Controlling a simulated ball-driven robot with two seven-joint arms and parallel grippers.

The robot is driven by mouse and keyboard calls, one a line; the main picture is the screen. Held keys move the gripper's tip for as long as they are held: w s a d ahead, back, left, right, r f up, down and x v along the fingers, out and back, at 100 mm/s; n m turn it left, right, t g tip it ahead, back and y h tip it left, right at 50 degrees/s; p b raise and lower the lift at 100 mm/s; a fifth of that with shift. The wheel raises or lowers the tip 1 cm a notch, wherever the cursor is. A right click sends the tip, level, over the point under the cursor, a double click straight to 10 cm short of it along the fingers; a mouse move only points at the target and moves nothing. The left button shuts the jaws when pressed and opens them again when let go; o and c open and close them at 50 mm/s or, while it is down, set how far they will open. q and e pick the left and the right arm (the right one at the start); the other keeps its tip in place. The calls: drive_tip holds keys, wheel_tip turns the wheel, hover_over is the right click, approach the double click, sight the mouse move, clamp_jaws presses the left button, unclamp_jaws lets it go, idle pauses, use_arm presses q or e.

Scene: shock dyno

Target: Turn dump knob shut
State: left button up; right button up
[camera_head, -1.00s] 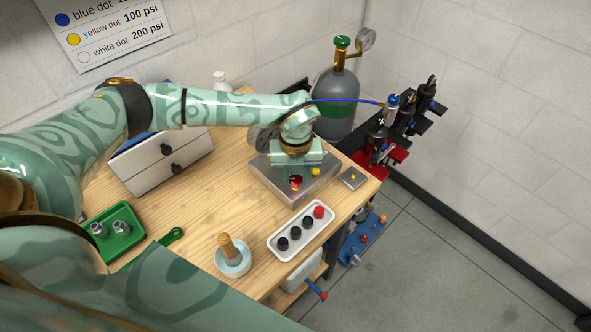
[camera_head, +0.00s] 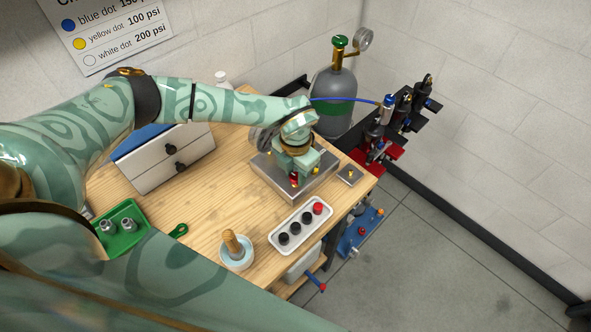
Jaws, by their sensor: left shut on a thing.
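A low metal box (camera_head: 265,178) sits on the bench near its far right corner. My left gripper (camera_head: 301,174) is over the box, pointing down, shut on a knob on its top. A small red part (camera_head: 294,177) of what looks like that knob shows at the fingers, with a bit of yellow just below it. The gripper hides most of the knob and much of the box top, so I cannot tell exactly how the knob stands. My right gripper is out of view.
A white tray (camera_head: 273,237) with black and red knobs lies in front of the box. A small metal plate (camera_head: 349,174) is to its right. A grey gas cylinder (camera_head: 334,92) stands behind. A bowl (camera_head: 237,258), a green tray (camera_head: 127,217) and drawers (camera_head: 165,170) are left.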

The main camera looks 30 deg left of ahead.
sight(296, 176)
use_arm(q)
drive_tip(key=shift+m, duration=0.4)
drive_tip(key=o, duration=1)
drive_tip(key=shift+r, duration=0.1)
wheel_tip(296, 176, up, 16)
drive_tip(key=shift+r, duration=0.1)
